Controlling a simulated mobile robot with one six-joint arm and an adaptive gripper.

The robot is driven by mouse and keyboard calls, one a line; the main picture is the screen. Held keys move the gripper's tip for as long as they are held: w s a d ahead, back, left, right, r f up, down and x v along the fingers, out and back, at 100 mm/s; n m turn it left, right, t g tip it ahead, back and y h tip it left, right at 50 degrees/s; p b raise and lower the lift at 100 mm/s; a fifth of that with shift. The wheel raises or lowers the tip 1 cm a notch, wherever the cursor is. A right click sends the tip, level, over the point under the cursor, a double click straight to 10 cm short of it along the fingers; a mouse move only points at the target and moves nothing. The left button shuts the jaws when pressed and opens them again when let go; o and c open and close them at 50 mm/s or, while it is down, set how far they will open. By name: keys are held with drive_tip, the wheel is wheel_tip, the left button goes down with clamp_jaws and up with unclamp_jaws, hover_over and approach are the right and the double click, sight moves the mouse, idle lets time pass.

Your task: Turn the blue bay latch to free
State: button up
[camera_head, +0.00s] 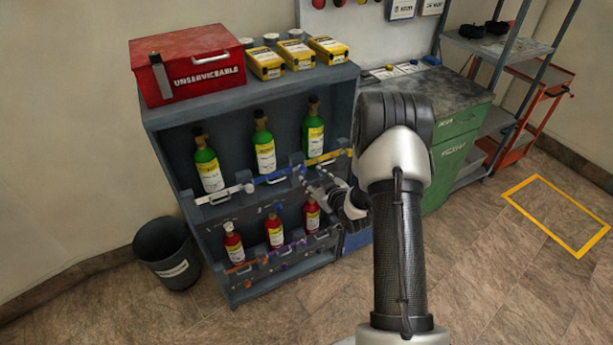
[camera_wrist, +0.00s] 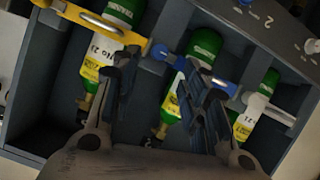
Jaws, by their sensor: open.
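The blue bay latch (camera_head: 275,176) is a blue bar across the front of the middle green bottle (camera_head: 264,146) on the upper shelf of the grey rack. In the wrist view the blue latch (camera_wrist: 163,52) runs slantwise past the middle bottle (camera_wrist: 204,46), and my right-hand finger overlaps part of it. My gripper (camera_head: 318,186) is at the rack's front, just right of the blue latch; in the wrist view my gripper (camera_wrist: 168,88) has its fingers apart with nothing held between them. I cannot tell whether a finger touches the latch.
A white latch (camera_head: 226,195) and a yellow latch (camera_head: 325,158) cross the neighbouring green bottles. Red bottles (camera_head: 275,231) stand on the shelf below. A red box (camera_head: 188,68) and yellow cases (camera_head: 296,54) sit on the rack (camera_head: 163,130). A bin (camera_head: 166,254) stands at left.

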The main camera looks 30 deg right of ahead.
sight(304, 171)
drive_tip(key=b+x, duration=0.1)
drive_tip(key=x, duration=0.5)
drive_tip(key=shift+w+f, duration=0.2)
drive_tip(key=shift+w, duration=0.15)
drive_tip(key=shift+c, duration=0.6)
clamp_jaws()
